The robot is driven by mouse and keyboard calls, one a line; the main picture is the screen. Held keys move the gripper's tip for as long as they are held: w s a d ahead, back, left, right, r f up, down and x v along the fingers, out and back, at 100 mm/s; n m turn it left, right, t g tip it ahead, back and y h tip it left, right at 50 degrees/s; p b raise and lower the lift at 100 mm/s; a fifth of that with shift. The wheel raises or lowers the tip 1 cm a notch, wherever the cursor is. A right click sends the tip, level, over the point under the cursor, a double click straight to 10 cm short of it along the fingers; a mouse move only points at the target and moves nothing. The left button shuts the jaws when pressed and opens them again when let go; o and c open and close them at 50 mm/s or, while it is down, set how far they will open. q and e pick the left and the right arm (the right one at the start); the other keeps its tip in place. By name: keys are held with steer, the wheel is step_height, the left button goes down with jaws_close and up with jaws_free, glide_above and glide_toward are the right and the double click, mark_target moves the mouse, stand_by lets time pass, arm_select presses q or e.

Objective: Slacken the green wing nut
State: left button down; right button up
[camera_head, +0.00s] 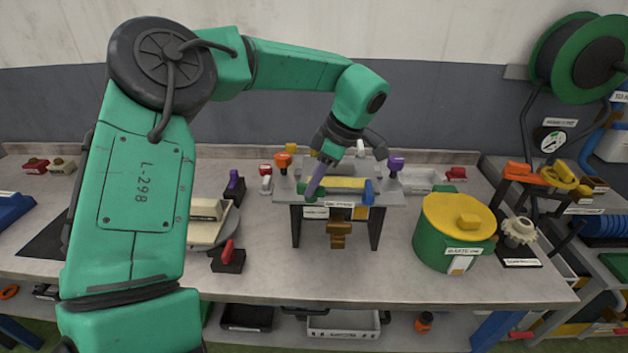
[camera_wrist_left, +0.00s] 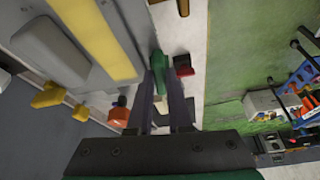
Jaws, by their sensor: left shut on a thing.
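The green wing nut (camera_head: 309,189) is at the front left corner of a small raised grey stand (camera_head: 283,190) on the workbench. My left gripper (camera_head: 316,188) comes down over it from behind, tilted, and covers part of it. In the left wrist view the green wing nut (camera_wrist_left: 161,62) shows between the two dark fingers of the left gripper (camera_wrist_left: 163,85), which is shut on it. My right gripper is not in view.
On the stand are a yellow bar (camera_head: 345,183), a blue handle (camera_head: 368,190), an orange knob (camera_head: 283,160) and a purple knob (camera_head: 396,163). A green pot with a yellow lid (camera_head: 455,215) stands to the right. The bench front edge is mostly clear.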

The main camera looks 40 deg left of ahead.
arm_select(q)
steer(key=shift+n, duration=0.6)
steer(key=c, duration=0.8)
jaws_free()
steer(key=shift+a, duration=0.1)
steer(key=shift+c, duration=0.2)
steer(key=shift+w+d+r, duration=0.15)
steer(key=shift+d+r, duration=0.05)
steer(key=shift+r, duration=0.15)
steer(key=p+v, duration=0.6)
steer(key=v, duration=0.7)
steer(key=shift+r, duration=0.4)
